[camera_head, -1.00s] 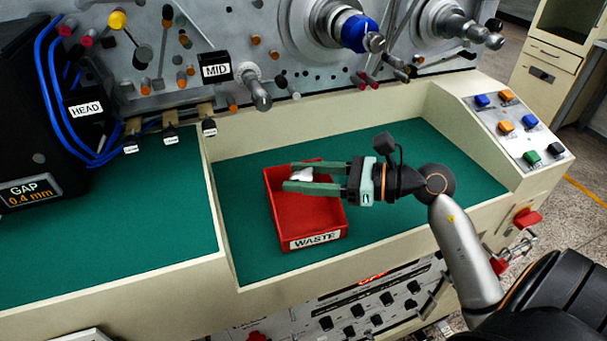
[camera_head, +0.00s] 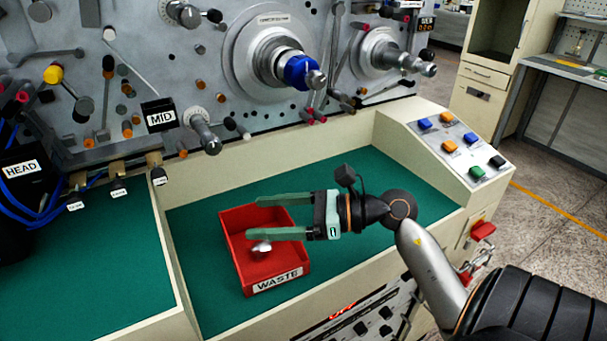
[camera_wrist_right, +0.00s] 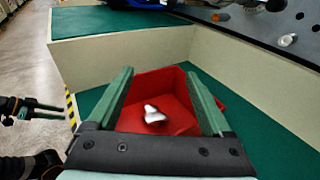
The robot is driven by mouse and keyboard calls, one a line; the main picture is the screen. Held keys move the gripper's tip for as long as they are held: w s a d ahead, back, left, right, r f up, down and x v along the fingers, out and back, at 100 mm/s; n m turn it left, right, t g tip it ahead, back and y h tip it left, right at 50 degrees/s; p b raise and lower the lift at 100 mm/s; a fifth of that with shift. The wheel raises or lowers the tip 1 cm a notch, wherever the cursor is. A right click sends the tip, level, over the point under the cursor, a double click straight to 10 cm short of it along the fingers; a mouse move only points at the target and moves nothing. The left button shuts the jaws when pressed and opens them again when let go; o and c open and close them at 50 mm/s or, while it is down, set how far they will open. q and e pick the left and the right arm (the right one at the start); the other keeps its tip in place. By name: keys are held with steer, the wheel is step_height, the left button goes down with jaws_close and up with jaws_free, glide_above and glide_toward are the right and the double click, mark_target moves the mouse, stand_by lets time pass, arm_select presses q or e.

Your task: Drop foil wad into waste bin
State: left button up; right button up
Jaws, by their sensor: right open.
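The foil wad (camera_head: 261,246) is a small crumpled silvery-white lump. It lies within the outline of the red waste bin (camera_head: 297,268), just below my right gripper's nearer finger. In the right wrist view the wad (camera_wrist_right: 153,114) shows between the spread fingers, against the bin's red inside (camera_wrist_right: 182,95). I cannot tell whether it touches the bin's floor. My right gripper (camera_head: 265,217) is open over the bin, its fingers apart and empty. My left gripper (camera_wrist_right: 50,111) shows at the left of the right wrist view, its fingers apart and empty.
The bin stands on a green-lined tray (camera_head: 353,180) with cream walls. A sloped button panel (camera_head: 462,148) is at the right. The machine face with spindles (camera_head: 300,71) rises behind. Green surface is clear right of the bin.

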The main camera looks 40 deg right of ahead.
arm_select(q)
steer(key=shift+w+d+f+b, duration=0.45)
steer(key=shift+d+b, duration=0.15)
steer(key=shift+b, duration=0.3)
arm_select(e)
steer(key=v, duration=1.1)
arm_select(q)
steer(key=shift+s, duration=0.15)
arm_select(e)
steer(key=shift+f, duration=0.1)
